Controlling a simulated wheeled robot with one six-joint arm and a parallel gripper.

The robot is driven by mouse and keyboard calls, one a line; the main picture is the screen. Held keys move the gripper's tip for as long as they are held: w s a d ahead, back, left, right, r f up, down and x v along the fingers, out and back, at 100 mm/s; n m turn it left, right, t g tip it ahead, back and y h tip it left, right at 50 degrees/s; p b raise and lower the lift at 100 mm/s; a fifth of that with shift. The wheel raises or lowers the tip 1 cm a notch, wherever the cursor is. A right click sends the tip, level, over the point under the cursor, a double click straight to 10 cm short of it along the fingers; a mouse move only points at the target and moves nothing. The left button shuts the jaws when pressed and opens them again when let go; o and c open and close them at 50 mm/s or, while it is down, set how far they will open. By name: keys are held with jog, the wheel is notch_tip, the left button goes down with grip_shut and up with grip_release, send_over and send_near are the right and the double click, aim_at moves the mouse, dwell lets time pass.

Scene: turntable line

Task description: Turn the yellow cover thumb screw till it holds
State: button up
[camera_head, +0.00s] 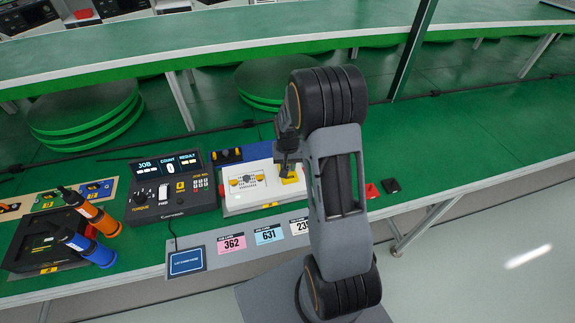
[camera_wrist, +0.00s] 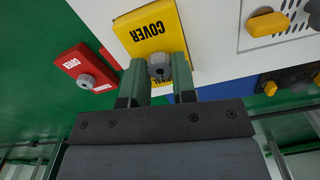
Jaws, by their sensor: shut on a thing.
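The yellow cover (camera_wrist: 150,34) lies on the white unit's surface, its word COVER upside down in the wrist view. Its grey thumb screw (camera_wrist: 159,66) sits near the cover's edge. My gripper (camera_wrist: 159,74) is shut on this screw, with a green finger on each side. In the head view the yellow cover (camera_head: 291,175) shows at the right end of the white unit, partly hidden by my arm. The gripper's tips there are hard to make out. How far the screw is turned in cannot be seen.
A red cover (camera_wrist: 85,68) with its own grey screw lies left of my gripper.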

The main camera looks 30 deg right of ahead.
aim_at(288, 167)
jog(key=shift+m, duration=0.6)
jog(key=m+b, duration=0.1)
jog(key=m, duration=0.4)
jog(key=shift+b, duration=0.35)
jog(key=m+b, duration=0.1)
jog(key=m, duration=0.4)
jog(key=shift+m, duration=0.4)
jog(key=o, duration=1)
jog(key=shift+c, duration=0.2)
jog(key=shift+r, duration=0.1)
notch_tip(288, 167, up, 14)
